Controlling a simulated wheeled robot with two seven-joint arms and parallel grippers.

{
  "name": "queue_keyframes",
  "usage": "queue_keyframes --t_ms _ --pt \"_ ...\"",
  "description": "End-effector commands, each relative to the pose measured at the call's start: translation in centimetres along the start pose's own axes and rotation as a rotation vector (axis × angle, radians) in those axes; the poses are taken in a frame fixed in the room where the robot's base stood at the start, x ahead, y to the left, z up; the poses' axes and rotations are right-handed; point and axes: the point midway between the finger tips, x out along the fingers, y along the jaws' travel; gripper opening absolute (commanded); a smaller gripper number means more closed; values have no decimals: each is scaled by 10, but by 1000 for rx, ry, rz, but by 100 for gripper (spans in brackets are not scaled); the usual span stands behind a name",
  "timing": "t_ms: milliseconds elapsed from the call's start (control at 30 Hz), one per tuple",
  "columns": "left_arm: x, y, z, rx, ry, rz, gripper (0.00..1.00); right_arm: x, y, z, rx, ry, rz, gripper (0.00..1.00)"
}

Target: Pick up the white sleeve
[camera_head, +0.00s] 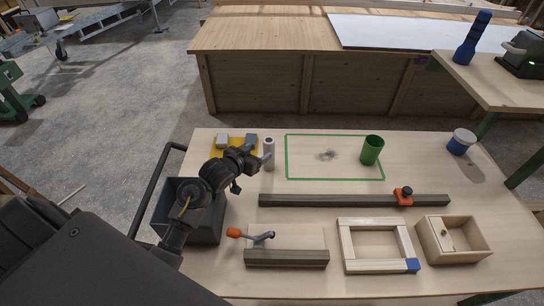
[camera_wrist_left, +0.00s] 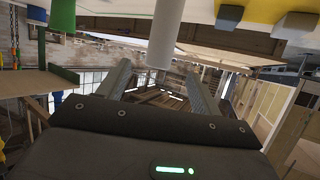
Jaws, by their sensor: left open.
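The white sleeve (camera_head: 269,152), a narrow upright cylinder with a dark hole in its top, stands on the workbench just right of the yellow tray. In the left wrist view the picture is upside down and the sleeve (camera_wrist_left: 165,35) hangs from the top, near the middle. My left gripper (camera_head: 256,160) is open and empty, beside the sleeve on its left in the head view. In the left wrist view the two fingers of the gripper (camera_wrist_left: 162,82) stand apart, with the sleeve's end in line with the gap between them. My right gripper is out of view.
The yellow tray (camera_head: 214,153) with grey blocks lies close left. A green cup (camera_head: 371,150) stands at the green tape outline's right side; a blue-and-white jar (camera_head: 461,141) is farther right. A dark bin (camera_head: 207,228) sits below my arm. A dark rail (camera_head: 350,200) crosses the bench.

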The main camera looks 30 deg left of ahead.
Motion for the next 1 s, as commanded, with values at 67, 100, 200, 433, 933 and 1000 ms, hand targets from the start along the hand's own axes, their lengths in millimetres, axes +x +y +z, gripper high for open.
queue_keyframes --t_ms 67,100,200,433,933,1000 --pt "0 0 1 0 0 0 65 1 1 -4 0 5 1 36" --pt "1 0 0 -1 0 -1 65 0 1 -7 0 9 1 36" --pt "11 0 -1 -3 0 0 65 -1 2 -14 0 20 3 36" --pt "46 0 -1 -2 -1 0 65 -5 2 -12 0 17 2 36" --pt "81 1 -6 -2 -1 1 65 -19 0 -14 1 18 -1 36" --pt "90 1 -5 -1 -2 0 65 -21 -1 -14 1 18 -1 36"
